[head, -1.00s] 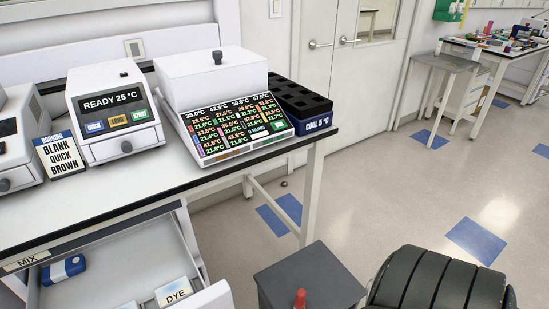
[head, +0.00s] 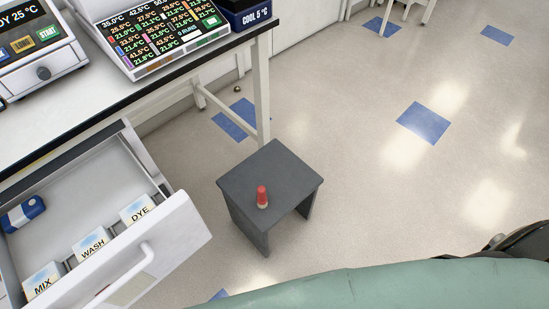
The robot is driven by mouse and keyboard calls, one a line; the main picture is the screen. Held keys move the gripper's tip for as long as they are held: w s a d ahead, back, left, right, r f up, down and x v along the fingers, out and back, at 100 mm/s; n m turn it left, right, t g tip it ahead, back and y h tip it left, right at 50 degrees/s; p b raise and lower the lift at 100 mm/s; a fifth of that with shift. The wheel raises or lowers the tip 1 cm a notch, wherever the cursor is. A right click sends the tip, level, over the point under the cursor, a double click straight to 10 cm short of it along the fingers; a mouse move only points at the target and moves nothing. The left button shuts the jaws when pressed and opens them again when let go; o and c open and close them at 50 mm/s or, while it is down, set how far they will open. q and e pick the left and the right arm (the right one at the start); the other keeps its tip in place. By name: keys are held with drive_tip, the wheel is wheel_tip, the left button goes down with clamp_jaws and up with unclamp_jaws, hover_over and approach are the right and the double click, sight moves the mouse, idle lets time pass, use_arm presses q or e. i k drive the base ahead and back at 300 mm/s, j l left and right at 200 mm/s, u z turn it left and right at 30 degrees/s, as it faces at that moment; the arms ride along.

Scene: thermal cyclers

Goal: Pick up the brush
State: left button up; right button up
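A small red upright object (head: 262,196) with a pale lower end stands on top of a dark grey stool (head: 290,172) in the middle of the head view. It is the only brush-like thing that I see, but it is too small to tell for sure that it is the brush. Nothing touches it from the sides. Neither of my grippers is in view.
An open drawer (head: 180,237) at the left holds boxes marked MIX, WASH (head: 92,243) and DYE, and a blue-and-white item (head: 23,213). The bench (head: 110,88) carries thermal cyclers. A green surface (head: 420,285) crosses the bottom. Floor right of the stool is clear.

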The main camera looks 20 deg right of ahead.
sight(262, 202)
drive_tip(key=z, duration=0.3)
drive_tip(key=u, duration=1.65)
drive_tip(key=z, duration=1.65)
drive_tip(key=k+j+u, duration=0.25)
drive_tip(key=k+j, duration=0.3)
drive_tip(key=k+j+u, duration=0.25)
drive_tip(key=k+j, duration=0.3)
drive_tip(key=j, duration=0.15)
